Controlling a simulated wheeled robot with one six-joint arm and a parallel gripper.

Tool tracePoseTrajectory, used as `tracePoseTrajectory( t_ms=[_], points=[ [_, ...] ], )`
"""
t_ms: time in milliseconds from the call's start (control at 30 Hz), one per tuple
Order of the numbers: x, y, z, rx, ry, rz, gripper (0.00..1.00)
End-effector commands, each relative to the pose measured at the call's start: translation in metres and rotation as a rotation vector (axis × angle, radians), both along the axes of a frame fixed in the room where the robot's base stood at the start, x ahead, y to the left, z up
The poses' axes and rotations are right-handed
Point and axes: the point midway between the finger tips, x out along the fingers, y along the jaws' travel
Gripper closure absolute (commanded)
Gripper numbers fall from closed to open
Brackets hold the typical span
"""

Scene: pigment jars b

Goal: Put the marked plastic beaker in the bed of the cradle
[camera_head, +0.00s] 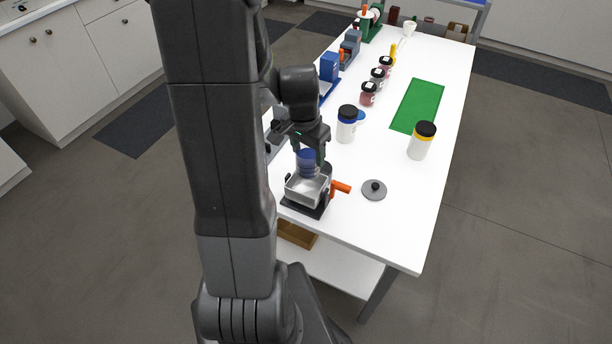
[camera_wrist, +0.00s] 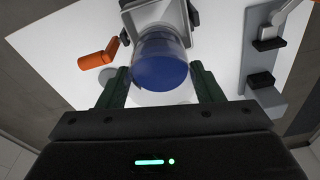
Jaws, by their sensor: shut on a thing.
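A clear plastic beaker with a blue part (camera_head: 307,158) is between the fingers of my gripper (camera_head: 309,153), which is shut on it. The wrist view shows the beaker (camera_wrist: 158,68) between the two dark green fingertips (camera_wrist: 160,85), its blue end towards my palm. It is over or partly inside a square metal pan (camera_head: 302,192); whether it touches the pan I cannot tell. No marking is readable. A grey fixture with dark supports (camera_wrist: 262,65) stands at the right in the wrist view. Which fixture is the cradle I cannot tell for sure.
The pan's device has an orange handle (camera_head: 341,187) sticking out right. A grey knobbed lid (camera_head: 374,190) lies beside it. A blue-banded jar (camera_head: 347,124), a yellow-banded jar (camera_head: 422,141) and a green mat (camera_head: 418,105) lie farther back. The table's front right is clear.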

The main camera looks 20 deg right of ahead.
Motion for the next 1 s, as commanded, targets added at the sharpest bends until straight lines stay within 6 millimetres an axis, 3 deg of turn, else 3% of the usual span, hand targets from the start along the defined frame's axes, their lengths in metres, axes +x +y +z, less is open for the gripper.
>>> tracePoseTrajectory(
  t_ms=[33,100,367,600,1000],
  points=[
    [0.000,0.000,-0.016,0.001,0.002,0.000,0.69],
    [0.000,0.000,-0.028,0.001,0.003,0.000,0.69],
    [0.000,0.000,-0.046,0.000,0.001,0.000,0.69],
    [0.000,0.000,-0.075,0.000,0.001,0.000,0.69],
    [0.000,0.000,-0.079,0.000,0.000,0.000,0.69]
  ],
)
